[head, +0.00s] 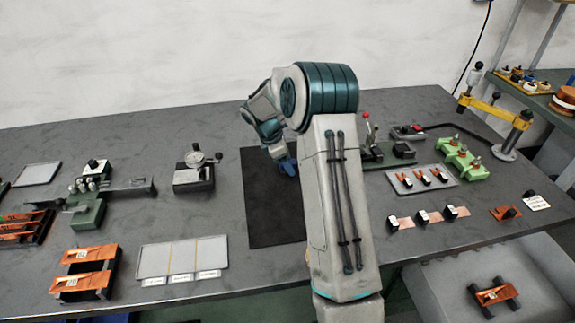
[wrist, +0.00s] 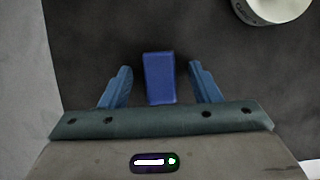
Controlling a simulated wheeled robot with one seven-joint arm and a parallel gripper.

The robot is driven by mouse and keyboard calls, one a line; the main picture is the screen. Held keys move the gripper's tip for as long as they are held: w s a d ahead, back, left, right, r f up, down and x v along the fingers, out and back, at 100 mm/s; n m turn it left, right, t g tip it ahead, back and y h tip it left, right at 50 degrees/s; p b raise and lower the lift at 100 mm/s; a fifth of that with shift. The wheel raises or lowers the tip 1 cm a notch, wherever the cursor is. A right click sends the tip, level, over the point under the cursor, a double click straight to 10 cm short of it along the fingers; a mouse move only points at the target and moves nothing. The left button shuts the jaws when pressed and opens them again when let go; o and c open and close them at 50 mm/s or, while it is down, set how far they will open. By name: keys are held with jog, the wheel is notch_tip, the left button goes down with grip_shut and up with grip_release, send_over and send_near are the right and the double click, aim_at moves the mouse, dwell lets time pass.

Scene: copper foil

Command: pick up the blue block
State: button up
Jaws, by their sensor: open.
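The blue block (wrist: 160,78) shows in the wrist view, lying on a dark mat. My gripper (wrist: 160,85) is open, with one blue finger on each side of the block and a visible gap on both sides. I cannot tell the exact height of the fingers over the mat. In the head view my gripper (head: 287,166) points down over the black mat (head: 265,215) in the middle of the table. The block cannot be made out apart from the blue fingers there, and my arm covers the mat's right part.
A round pale object (wrist: 270,8) is at the top right of the wrist view. On the table, a dial gauge stand (head: 193,172) is left of the mat and a light tray (head: 183,260) is at front left. A grey tray with small parts (head: 422,179) is right of my arm.

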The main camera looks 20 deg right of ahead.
jog(key=c, duration=1.1)
jog(key=shift+r, duration=0.2)
